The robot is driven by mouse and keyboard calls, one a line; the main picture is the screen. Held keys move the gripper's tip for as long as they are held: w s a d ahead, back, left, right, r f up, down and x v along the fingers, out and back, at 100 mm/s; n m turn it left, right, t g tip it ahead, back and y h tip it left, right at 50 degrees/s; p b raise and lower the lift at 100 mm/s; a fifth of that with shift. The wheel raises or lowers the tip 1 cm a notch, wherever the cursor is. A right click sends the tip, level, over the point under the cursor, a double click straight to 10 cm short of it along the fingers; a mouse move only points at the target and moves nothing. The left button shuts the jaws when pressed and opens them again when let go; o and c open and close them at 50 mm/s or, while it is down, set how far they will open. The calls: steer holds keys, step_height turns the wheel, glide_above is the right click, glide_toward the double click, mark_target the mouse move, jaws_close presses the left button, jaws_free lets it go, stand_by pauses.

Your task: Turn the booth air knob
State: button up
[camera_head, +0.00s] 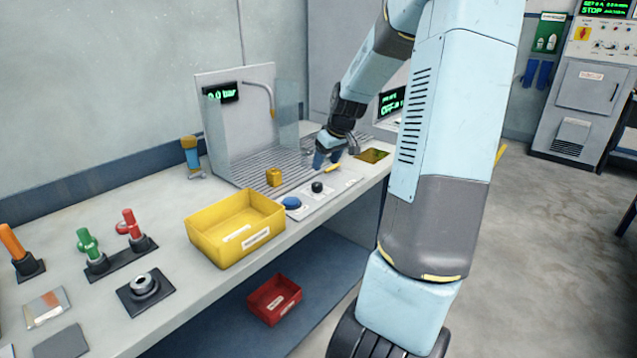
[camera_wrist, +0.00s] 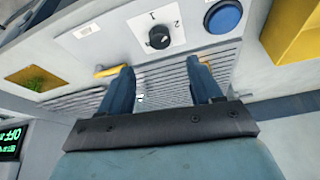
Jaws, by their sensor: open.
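The booth air knob (camera_head: 317,187) is a small black dial on a pale panel at the front of the spray booth. In the wrist view the knob (camera_wrist: 159,38) sits on a white plate marked 1 and 2, with its pointer near vertical. My gripper (camera_wrist: 161,70) is open, with nothing between its two blue fingers. In the wrist view the knob appears just beyond the fingertips, apart from them. In the head view my gripper (camera_head: 325,160) is over the booth's slatted floor, behind the knob. The booth display (camera_head: 221,93) reads 0.0 bar.
A blue button (camera_head: 291,202) is left of the knob and a small yellow bar (camera_head: 333,168) is close to my fingers. A yellow block (camera_head: 274,177) stands on the slats. A yellow bin (camera_head: 221,249) is at the front left. Clear booth side panels stand behind.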

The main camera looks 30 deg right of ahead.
mark_target(317, 184)
steer(key=x, duration=1)
steer(key=shift+f, duration=0.1)
steer(key=shift+c, duration=0.2)
steer(key=c, duration=1)
steer(key=shift+a+m, duration=0.1)
steer(key=shift+m, duration=0.2)
steer(key=shift+m+h, duration=0.6)
steer(key=shift+m, duration=0.9)
